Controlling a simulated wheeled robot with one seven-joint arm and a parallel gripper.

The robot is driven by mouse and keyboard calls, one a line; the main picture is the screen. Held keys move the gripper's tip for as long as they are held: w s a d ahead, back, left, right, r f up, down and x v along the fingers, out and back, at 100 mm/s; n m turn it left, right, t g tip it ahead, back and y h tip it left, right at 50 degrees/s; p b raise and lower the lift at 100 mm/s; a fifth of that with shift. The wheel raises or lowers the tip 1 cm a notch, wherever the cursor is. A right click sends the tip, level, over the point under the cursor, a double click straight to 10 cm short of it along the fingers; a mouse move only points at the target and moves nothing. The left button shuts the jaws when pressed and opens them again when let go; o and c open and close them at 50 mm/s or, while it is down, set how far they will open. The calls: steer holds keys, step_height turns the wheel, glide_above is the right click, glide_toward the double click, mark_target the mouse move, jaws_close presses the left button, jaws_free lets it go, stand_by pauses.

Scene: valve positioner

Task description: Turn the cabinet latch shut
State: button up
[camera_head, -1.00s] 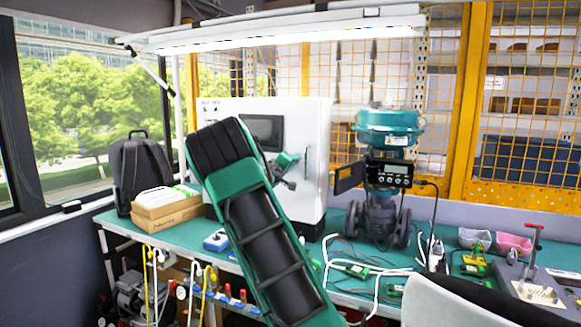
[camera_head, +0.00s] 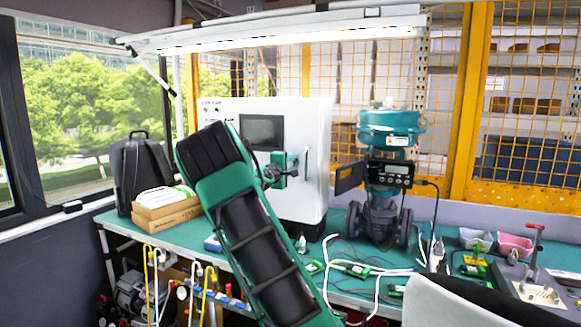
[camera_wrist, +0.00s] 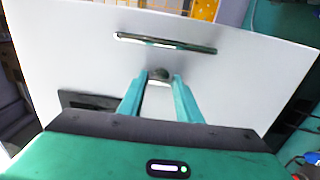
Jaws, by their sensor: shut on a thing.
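The white cabinet (camera_head: 315,125) stands on the green bench, with a dark screen on its front. In the head view my gripper (camera_head: 291,163) is at the cabinet front, just left of the upright handle (camera_head: 307,160). The fingers largely hide the latch there, so its exact angle is unclear.
A teal valve positioner (camera_head: 388,165) stands right of the cabinet, with cables in front. Boxes (camera_head: 166,208) and a black backpack (camera_head: 138,175) are at the left. Pink (camera_head: 515,244) and grey trays lie at the right.

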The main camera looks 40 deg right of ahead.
steer(key=shift+w+a+f, duration=0.2)
steer(key=shift+w+a, duration=0.05)
steer(key=shift+w, duration=0.05)
steer(key=o, duration=1)
steer(key=shift+o, duration=0.2)
steer(key=shift+s+d, duration=0.15)
steer(key=v, duration=1.1)
steer(key=shift+d, duration=0.1)
